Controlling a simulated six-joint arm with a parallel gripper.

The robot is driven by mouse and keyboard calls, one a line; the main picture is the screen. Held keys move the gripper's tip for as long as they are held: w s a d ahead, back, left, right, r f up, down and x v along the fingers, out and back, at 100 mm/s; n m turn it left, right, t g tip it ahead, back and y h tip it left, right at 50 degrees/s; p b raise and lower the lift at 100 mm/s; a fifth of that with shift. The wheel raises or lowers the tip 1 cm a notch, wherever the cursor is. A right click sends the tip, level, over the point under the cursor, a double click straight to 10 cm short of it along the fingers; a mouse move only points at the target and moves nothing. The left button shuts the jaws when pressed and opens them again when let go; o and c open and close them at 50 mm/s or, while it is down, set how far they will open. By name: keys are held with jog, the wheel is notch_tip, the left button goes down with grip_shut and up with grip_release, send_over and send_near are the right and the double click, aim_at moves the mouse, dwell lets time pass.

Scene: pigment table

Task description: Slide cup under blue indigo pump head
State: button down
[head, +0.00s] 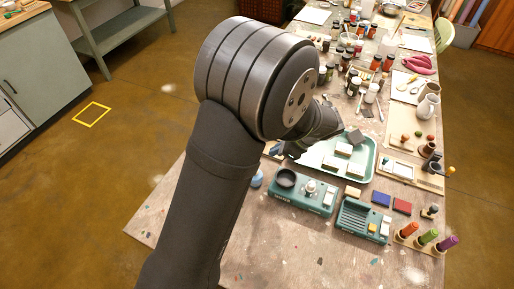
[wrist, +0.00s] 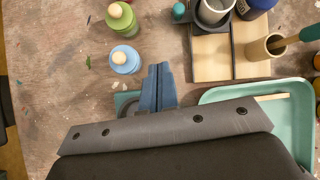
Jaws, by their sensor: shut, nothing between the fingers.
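In the wrist view a blue bottle (wrist: 125,60) with a pale round top stands left of my gripper. A green bottle (wrist: 121,17) with a similar top stands beyond it. A dark grey cup (wrist: 212,12) stands at the top edge, on a wooden board with dark edging. A tan cup (wrist: 265,47) with a teal-handled tool in it stands to its right. I cannot tell which cup the task means. My gripper (wrist: 157,72) is shut and empty, a short way right of the blue bottle. In the head view my arm hides most of this area.
A pale green tray (head: 371,160) holds several light blocks and a dark one. Two teal devices stand in front, one with a black bowl (head: 287,178). Many jars crowd the far table. Bare tabletop (wrist: 60,60) lies left of the bottles.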

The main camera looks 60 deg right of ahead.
jog(key=w+f+m, duration=0.1)
jog(key=f, duration=0.1)
jog(key=w+d+f+m+h, duration=0.1)
jog(key=w+f, duration=0.1)
jog(key=w+d+f+m+t, duration=0.1)
jog(key=f, duration=0.1)
jog(key=shift+w+f+h, duration=0.15)
jog(key=shift+f+h, duration=0.05)
jog(key=shift+h, duration=0.1)
jog(key=shift+w+d, duration=0.25)
jog(key=shift+w, duration=0.95)
jog(key=shift+w+d, duration=0.15)
jog(key=shift+w, duration=0.4)
